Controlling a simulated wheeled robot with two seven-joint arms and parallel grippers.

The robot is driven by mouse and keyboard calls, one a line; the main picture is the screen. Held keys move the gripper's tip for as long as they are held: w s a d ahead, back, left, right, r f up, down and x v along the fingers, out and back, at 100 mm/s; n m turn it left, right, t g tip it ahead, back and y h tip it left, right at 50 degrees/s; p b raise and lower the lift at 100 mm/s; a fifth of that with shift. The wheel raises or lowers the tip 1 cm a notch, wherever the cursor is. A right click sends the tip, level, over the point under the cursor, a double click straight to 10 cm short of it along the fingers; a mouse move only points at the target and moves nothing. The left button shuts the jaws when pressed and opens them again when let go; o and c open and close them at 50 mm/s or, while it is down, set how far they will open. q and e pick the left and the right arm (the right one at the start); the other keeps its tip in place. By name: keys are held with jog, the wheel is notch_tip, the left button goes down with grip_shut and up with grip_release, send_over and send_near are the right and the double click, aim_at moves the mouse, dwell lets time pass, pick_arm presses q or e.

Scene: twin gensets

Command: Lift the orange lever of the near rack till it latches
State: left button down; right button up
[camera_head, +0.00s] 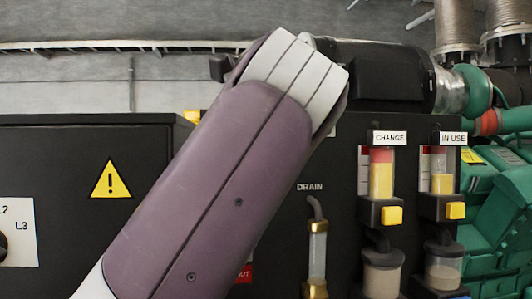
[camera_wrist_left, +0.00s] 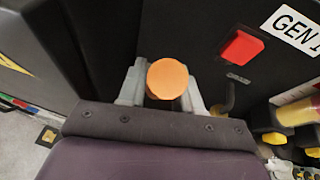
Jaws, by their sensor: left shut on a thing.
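In the left wrist view the orange lever (camera_wrist_left: 167,79) shows end-on as a round orange knob. My left gripper (camera_wrist_left: 163,88) has one pale finger on each side of it and is shut on it. The rest of the lever is hidden behind the knob and fingers. In the head view my left arm crosses from the lower left to the top middle and covers the lever and the gripper. How far the lever is raised cannot be told. My right gripper is in neither view.
A black cabinet (camera_head: 60,150) with a yellow warning triangle (camera_head: 111,180) stands at left. Right of my arm are a DRAIN tube (camera_head: 317,250) and two filter units marked CHANGE (camera_head: 381,180) and IN USE (camera_head: 443,182). A red square (camera_wrist_left: 241,48) sits near a GEN sign (camera_wrist_left: 291,26).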

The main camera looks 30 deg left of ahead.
pick_arm(q)
jog(key=shift+w+a+r+g+h+p, duration=0.4)
jog(key=shift+w+r+g+p, duration=0.1)
jog(key=shift+p, duration=0.3)
jog(key=shift+w+a+f+g+h+p, duration=0.25)
jog(key=shift+w+g+p, duration=0.25)
jog(key=shift+p, duration=0.3)
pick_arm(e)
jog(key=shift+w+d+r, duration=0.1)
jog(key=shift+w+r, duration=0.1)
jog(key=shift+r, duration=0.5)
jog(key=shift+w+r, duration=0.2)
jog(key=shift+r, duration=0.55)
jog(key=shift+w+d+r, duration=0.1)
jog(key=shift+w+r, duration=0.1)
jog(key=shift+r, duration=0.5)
pick_arm(q)
jog(key=c, duration=0.8)
grip_release()
jog(key=shift+c, duration=0.2)
jog(key=shift+d, duration=0.1)
